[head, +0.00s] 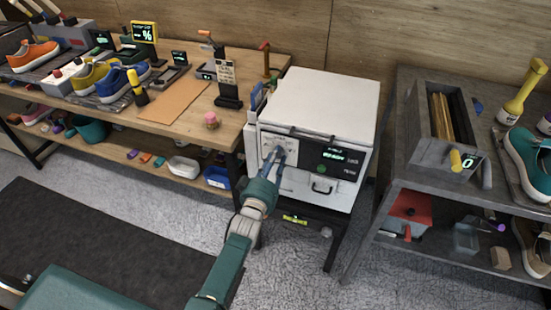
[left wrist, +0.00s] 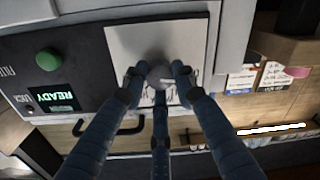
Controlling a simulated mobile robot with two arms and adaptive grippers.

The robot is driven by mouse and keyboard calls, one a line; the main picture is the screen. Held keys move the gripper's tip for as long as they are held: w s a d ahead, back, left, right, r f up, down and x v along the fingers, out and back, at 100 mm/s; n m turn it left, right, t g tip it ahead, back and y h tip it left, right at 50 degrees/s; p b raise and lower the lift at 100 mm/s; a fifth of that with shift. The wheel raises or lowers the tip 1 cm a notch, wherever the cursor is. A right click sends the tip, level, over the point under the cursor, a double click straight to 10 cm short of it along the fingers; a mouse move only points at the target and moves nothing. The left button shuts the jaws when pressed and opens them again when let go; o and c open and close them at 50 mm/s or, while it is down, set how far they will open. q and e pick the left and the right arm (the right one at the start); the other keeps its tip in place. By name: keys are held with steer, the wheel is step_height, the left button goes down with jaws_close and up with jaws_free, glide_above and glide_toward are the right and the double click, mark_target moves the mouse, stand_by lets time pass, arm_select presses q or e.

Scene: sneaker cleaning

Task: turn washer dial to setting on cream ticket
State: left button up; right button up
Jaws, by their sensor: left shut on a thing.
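The washer (head: 322,105) is a white box with a closed lid on a dark stand. Its dial (left wrist: 160,75) is a grey knob on a pale panel marked with lines. My left gripper (head: 278,152) reaches up to the panel from the front. In the left wrist view its fingers (left wrist: 158,78) are closed around the dial and cover much of it. The dial's pointer and setting cannot be read. A cream card (head: 226,72) with small dark marks, apparently the ticket, stands in a black holder on the bench; its writing is too small to read. My right gripper is out of view.
The washer's black panel has a green button (left wrist: 48,60) and a display reading READY (left wrist: 55,101). A handle (head: 321,188) sits below. The wooden bench (head: 190,122) with shoes and tools is at left; a grey shelf (head: 398,150) stands at right, across a gap.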

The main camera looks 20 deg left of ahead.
arm_select(q)
steer(key=shift+m, duration=0.3)
steer(key=shift+f+m+h+b, duration=0.15)
steer(key=shift+m+b, duration=1)
steer(key=shift+m, duration=2.7)
steer(key=shift+r+m+h+b, duration=0.15)
steer(key=shift+m+b, duration=1)
steer(key=shift+m, duration=2.7)
steer(key=shift+f, duration=0.1)
steer(key=o, duration=1.2)
steer(key=shift+c, duration=0.2)
steer(key=s, duration=1.2)
steer(key=shift+a+f, duration=0.15)
steer(key=shift+a, duration=0.05)
